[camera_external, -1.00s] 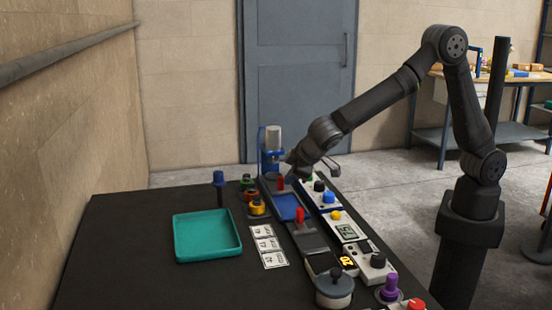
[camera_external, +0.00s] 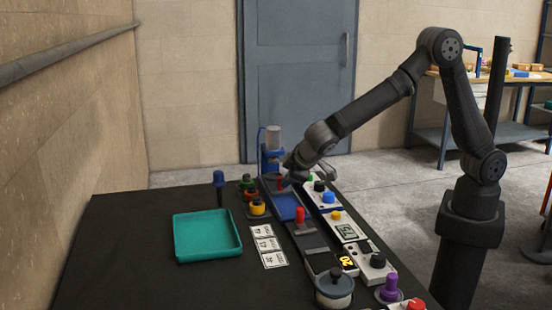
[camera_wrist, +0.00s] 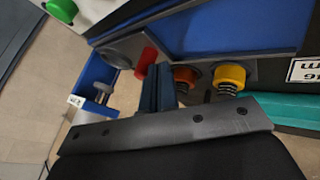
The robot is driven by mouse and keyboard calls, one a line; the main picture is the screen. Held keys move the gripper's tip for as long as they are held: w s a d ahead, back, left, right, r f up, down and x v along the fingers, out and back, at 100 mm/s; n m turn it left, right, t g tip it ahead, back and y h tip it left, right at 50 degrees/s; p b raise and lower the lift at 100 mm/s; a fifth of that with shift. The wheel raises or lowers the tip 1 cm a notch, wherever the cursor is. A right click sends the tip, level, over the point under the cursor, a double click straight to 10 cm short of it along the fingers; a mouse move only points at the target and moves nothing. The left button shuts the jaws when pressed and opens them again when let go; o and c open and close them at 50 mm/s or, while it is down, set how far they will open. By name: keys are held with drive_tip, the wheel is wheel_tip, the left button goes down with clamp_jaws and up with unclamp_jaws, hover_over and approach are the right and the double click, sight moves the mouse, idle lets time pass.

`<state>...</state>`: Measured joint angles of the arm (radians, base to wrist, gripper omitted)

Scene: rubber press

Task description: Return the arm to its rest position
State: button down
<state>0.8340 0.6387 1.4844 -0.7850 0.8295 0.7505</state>
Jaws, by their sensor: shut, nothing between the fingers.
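My gripper (camera_external: 288,180) hangs at the end of my dark arm, low over the far end of the machine row, beside the red handle (camera_external: 280,183) near the blue press stand (camera_external: 267,152). In the wrist view, the narrow blue-grey fingers of my gripper (camera_wrist: 158,80) are together with nothing between them. Their tips are next to the red handle (camera_wrist: 146,60); I cannot tell whether they touch it. My arm reaches out from its base, bent at the elbow.
Yellow (camera_wrist: 229,75) and orange (camera_wrist: 185,76) knobs stand close beside the fingers. Buttoned control boxes (camera_external: 347,228) line the right. Open air is above the table.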

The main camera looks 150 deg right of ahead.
drive_tip(key=v, duration=0.7)
drive_tip(key=x, duration=0.9)
drive_tip(key=shift+w+f, duration=0.2)
drive_tip(key=shift+f, duration=0.05)
drive_tip(key=w+a, duration=0.8)
drive_tip(key=shift+w+a+r, duration=0.1)
drive_tip(key=shift+w+a, duration=0.2)
drive_tip(key=shift+a, duration=0.05)
drive_tip(key=v, duration=1)
drive_tip(key=s+d+r+y, duration=0.1)
drive_tip(key=s+d+y, duration=0.2)
drive_tip(key=s, duration=0.6)
drive_tip(key=shift+s+d+r, duration=0.15)
drive_tip(key=shift+d+r, duration=0.2)
drive_tip(key=shift+d, duration=0.1)
drive_tip(key=shift+f+y, duration=0.1)
drive_tip(key=shift+y, duration=0.2)
